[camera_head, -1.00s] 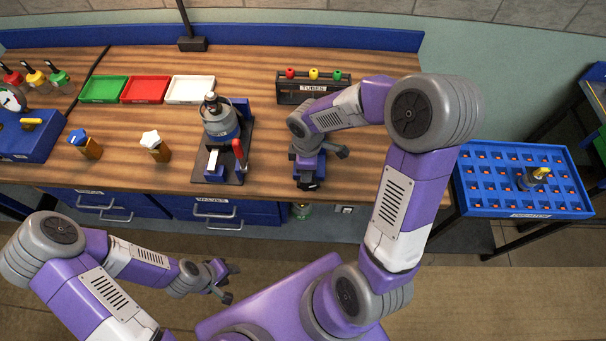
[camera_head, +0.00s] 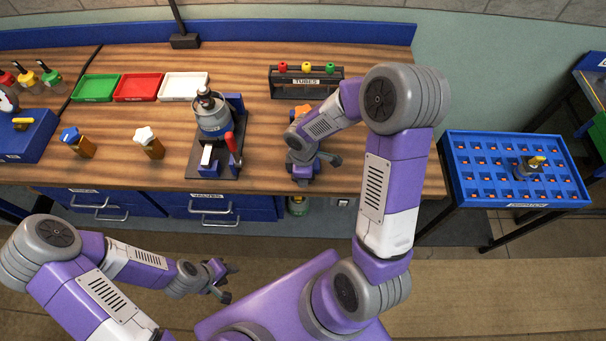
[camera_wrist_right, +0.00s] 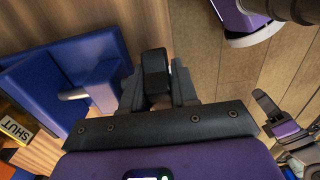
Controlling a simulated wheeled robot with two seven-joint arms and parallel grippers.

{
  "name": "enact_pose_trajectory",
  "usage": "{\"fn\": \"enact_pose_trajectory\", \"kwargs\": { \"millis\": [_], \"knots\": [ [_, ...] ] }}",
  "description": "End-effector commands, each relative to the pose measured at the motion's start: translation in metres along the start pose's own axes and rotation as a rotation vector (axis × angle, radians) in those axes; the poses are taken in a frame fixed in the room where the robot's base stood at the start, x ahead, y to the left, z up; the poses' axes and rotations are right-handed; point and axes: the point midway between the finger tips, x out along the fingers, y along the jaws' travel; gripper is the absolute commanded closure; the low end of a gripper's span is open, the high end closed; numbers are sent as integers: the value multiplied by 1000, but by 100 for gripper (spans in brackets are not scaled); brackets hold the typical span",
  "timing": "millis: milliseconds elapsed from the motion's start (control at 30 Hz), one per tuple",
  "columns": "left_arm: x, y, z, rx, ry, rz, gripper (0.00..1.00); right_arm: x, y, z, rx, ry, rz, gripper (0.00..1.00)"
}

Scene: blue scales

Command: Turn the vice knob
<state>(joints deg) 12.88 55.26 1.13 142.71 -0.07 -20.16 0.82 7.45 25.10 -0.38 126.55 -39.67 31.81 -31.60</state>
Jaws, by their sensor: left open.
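My right gripper (camera_head: 302,176) points down near the bench's front edge, apart from the fixture. My left gripper (camera_head: 226,281) is open and empty, in front of the bench.
An orange thing (camera_head: 299,111) is partly behind my right arm.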

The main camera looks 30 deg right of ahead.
Motion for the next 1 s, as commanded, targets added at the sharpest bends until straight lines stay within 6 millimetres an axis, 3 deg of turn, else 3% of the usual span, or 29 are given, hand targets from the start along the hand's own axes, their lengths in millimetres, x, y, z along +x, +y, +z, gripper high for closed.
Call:
{"fn": "enact_pose_trajectory", "kwargs": {
  "millis": [500,867,900,1000],
  "knots": [
    [-20,7,1,0,0,0,57,-2,0,2,4,178,-4,100],
    [-20,7,1,0,0,0,57,-1,1,1,0,198,2,100],
    [-20,7,1,0,0,0,57,-1,1,1,0,198,3,70],
    [-20,7,1,0,0,0,57,-1,1,1,0,197,2,66]
  ]
}}
